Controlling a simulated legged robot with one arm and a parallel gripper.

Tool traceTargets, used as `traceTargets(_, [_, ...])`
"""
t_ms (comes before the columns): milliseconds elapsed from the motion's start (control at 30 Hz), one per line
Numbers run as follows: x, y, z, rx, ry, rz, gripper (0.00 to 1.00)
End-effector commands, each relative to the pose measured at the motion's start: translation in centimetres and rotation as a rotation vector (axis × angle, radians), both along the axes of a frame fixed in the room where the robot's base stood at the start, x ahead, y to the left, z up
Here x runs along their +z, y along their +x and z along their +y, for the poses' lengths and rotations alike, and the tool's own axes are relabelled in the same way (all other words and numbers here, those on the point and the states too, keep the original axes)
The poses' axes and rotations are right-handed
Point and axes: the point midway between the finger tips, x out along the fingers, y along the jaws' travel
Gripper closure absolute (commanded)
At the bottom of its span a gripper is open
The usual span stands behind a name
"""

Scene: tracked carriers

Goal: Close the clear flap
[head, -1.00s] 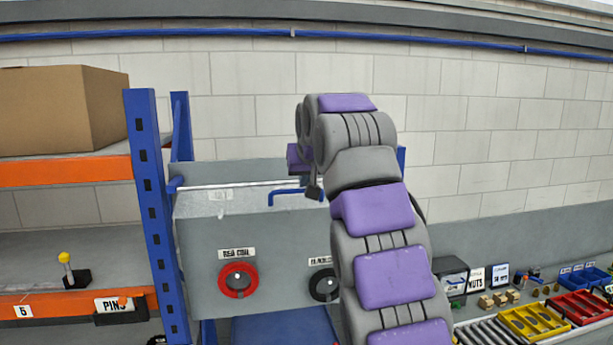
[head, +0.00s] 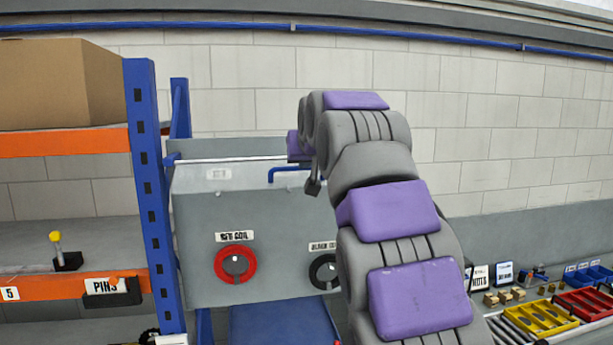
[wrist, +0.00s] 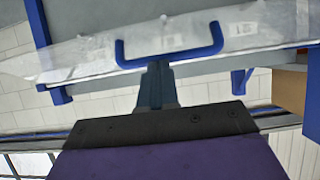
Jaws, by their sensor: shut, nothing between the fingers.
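The clear flap (head: 235,176) is a see-through sheet along the top of a grey cabinet (head: 275,212). It carries a small pale label and a blue bar handle (head: 288,170). How far it stands open is hard to tell. In the wrist view the flap (wrist: 85,62) spans the upper part, with the blue handle (wrist: 170,58) at its edge. My gripper (wrist: 157,70) is shut and empty, its tips close to the middle of the handle. Contact cannot be told. In the head view my arm hides most of the gripper and the cabinet's right part.
A red coil (head: 235,264) and a black coil (head: 324,272) hang on the cabinet front. A shelf rack with a blue post (head: 152,190) stands close at left, holding a cardboard box (head: 55,85). Coloured trays (head: 540,318) lie at lower right.

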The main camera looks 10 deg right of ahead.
Motion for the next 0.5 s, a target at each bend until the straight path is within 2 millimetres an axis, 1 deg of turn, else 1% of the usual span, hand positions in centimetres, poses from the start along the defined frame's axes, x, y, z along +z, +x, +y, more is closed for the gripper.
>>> traceTargets(33, [-1.3, -0.1, 0.3, 0.003, -0.001, -0.021, 1.00])
traceTargets(167, [-2.1, -0.1, 0.5, 0.004, -0.001, -0.086, 1.00])
traceTargets(500, [-4.4, 0.0, 0.1, 0.002, 0.001, -0.269, 1.00])
